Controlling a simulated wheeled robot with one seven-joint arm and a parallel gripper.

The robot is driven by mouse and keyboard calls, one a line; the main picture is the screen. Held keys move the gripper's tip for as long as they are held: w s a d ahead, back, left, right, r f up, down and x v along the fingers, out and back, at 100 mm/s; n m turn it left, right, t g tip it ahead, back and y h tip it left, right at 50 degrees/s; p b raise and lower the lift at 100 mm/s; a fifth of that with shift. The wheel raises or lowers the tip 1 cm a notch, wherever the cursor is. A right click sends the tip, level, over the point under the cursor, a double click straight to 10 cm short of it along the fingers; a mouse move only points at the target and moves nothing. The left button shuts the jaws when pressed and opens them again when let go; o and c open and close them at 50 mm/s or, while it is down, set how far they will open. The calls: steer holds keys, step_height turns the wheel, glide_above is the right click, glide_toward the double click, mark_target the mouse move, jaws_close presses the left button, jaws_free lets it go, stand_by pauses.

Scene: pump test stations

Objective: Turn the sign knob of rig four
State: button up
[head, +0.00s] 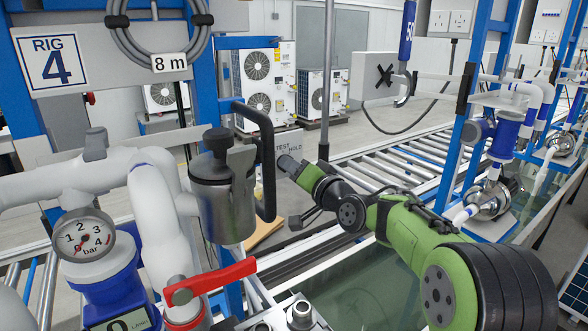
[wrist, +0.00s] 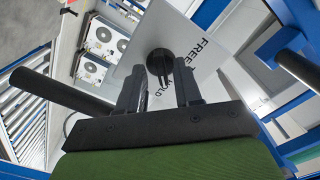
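The sign of rig four is a light grey plate (head: 300,142) behind the black-handled metal canister. In the head view its visible lettering reads "TEST" and "HOLD", and its knob cannot be made out. In the wrist view the sign plate (wrist: 205,72) shows "FREE" and part of "HOLD". The round black sign knob (wrist: 159,63) is on the plate, with a dark slot or bar across it. My gripper (wrist: 160,82) is open, its two black fingers either side of the knob in the picture. I cannot tell whether they touch it. In the head view my gripper (head: 285,164) is at the sign.
The "RIG 4" plate (head: 48,60) hangs at upper left. The canister (head: 222,195) with its black handle (head: 266,165) stands close left of my gripper. A pressure gauge (head: 84,240) and a red lever (head: 212,281) are lower left. A roller conveyor (head: 385,158) runs behind.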

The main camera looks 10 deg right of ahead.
steer(key=b+v, duration=0.3)
steer(key=v, duration=1.2)
steer(key=shift+s, duration=0.4)
steer(key=shift+d, duration=0.15)
